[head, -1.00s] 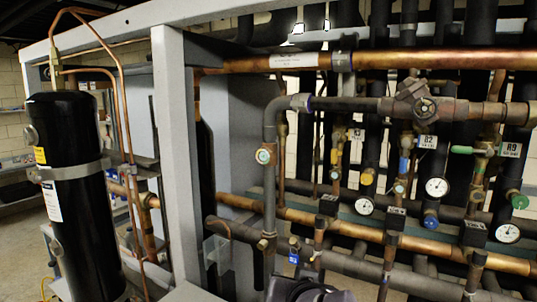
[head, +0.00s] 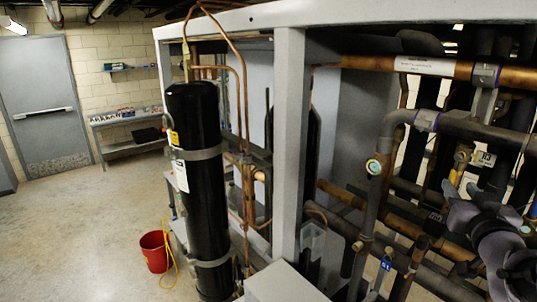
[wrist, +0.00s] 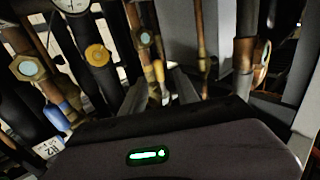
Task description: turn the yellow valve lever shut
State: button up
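A small yellow piece (head: 456,177), which looks like the valve lever, shows on a brass fitting among the pipes at the right of the head view. In the wrist view a yellow piece (wrist: 158,71) stands on a thin copper pipe, ahead of and between my fingers; I cannot tell its exact angle. My gripper (wrist: 160,88) shows two grey fingertips standing apart, with no object clearly held between them. A round yellow cap (wrist: 97,55) is on a black pipe left of the fingers.
Copper and black pipes crowd the rack around my gripper. A gauge (wrist: 72,4) and a blue fitting (wrist: 62,115) are at the left of the wrist view. A grey post (head: 288,140) and black cylinder (head: 198,185) stand left. A red bucket (head: 154,252) is on open floor.

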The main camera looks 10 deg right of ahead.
aim_at(454, 178)
jog(key=x, duration=0.4)
jog(key=shift+w+d, duration=0.25)
jog(key=shift+w, duration=0.05)
jog(key=shift+s+r, duration=0.1)
grip_shut()
dwell(1.0)
